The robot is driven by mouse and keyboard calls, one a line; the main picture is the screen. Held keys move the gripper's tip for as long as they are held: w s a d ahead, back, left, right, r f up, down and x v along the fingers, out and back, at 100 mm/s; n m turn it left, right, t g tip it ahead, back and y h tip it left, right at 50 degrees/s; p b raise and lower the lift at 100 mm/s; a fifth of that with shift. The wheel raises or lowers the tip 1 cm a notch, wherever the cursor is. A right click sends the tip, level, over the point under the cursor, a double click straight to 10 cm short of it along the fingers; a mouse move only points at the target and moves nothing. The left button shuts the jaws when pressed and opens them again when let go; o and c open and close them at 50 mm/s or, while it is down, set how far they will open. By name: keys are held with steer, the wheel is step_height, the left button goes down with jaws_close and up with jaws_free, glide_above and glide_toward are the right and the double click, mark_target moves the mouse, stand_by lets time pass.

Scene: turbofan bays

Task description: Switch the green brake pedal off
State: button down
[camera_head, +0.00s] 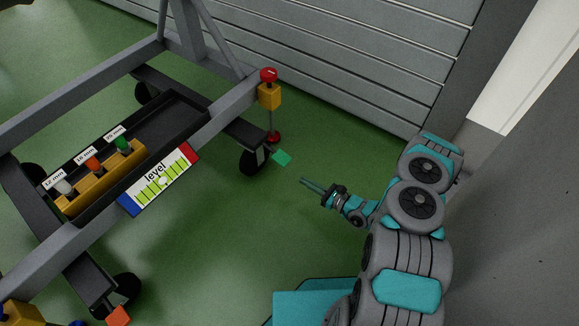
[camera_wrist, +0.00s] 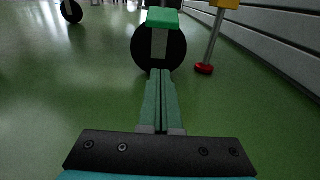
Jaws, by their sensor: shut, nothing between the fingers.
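The green brake pedal (camera_head: 282,158) is a small flat plate beside the black caster wheel (camera_head: 254,162) at the cart's near right corner. In the wrist view the pedal (camera_wrist: 163,18) shows at the top, in front of the dark wheel (camera_wrist: 158,47). My gripper (camera_head: 303,182) is shut and empty, with its thin fingers pointing left toward the pedal and wheel. In the wrist view the closed fingertips (camera_wrist: 160,73) appear just below the wheel and pedal, apart from the pedal. Whether the pedal is tilted up or down I cannot tell.
A red-footed post with a yellow block (camera_head: 269,95) stands beside the pedal. The grey cart frame (camera_head: 220,122) carries a tray with coloured pegs and a level card (camera_head: 160,180). A slatted grey wall (camera_head: 330,60) is behind. Green floor (camera_head: 225,235) is clear at the front.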

mark_target(287, 160)
steer(key=r+x, duration=0.1)
steer(key=x, duration=0.8)
steer(key=shift+s+d+r+b, duration=0.15)
steer(key=shift+s+d+r, duration=0.1)
steer(key=shift+r, duration=0.45)
steer(key=shift+s+d+r+b, duration=0.15)
steer(key=shift+d+r, duration=0.1)
steer(key=shift+r, duration=0.45)
steer(key=shift+r, duration=0.15)
steer(key=shift+d+r+g+h+p, duration=0.2)
steer(key=shift+r+g+h+p, duration=0.5)
steer(key=shift+r, duration=0.55)
steer(key=shift+s+r+g+h, duration=0.15)
steer(key=shift+r+g+h, duration=0.35)
steer(key=shift+r+h, duration=0.4)
steer(key=shift+r+g+h+p, duration=0.4)
steer(key=shift+r+g+h, duration=0.3)
steer(key=shift+r+h, duration=0.35)
steer(key=shift+r, duration=0.25)
